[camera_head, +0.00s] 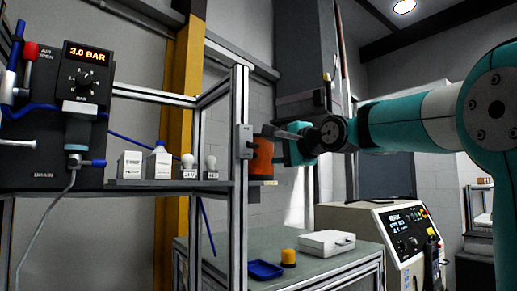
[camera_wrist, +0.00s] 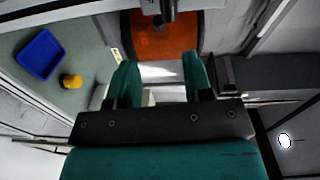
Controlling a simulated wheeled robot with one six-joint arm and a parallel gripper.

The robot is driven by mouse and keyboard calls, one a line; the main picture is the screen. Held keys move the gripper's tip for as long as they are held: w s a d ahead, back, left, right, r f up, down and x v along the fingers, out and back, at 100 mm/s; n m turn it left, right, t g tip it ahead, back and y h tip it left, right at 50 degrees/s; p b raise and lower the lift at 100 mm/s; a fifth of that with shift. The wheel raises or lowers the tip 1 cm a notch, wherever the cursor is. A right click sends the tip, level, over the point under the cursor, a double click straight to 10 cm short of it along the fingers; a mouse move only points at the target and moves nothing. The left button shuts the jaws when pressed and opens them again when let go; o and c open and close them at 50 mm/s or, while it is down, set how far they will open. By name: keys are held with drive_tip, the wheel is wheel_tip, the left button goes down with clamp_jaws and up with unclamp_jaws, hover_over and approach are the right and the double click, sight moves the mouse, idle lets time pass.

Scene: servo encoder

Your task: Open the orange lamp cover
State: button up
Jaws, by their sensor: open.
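The orange lamp cover (camera_head: 263,158) is at the right end of the metal shelf frame, beside the upright post. It shows at the top of the wrist view (camera_wrist: 162,38) as an orange panel, with a dark bar-like part over its upper middle. My gripper (camera_wrist: 160,72) is open, its two green fingers apart and pointing toward the cover's near edge. No object shows between the fingers. In the head view my gripper (camera_head: 283,148) is just right of the cover and partly overlaps it. I cannot tell whether they touch.
The metal post (camera_head: 238,190) stands left of the cover. The shelf (camera_head: 150,184) holds bulbs and small boxes. Below, a workbench (camera_head: 215,250) carries a blue tray (camera_head: 265,270), a yellow cylinder (camera_head: 288,257) and a white case (camera_head: 327,243). A control cabinet (camera_head: 385,235) stands at right.

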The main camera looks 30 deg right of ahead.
sight(262, 156)
drive_tip(key=w+p, duration=0.3)
drive_tip(key=w, duration=0.6)
drive_tip(key=shift+a+f, duration=0.2)
clamp_jaws()
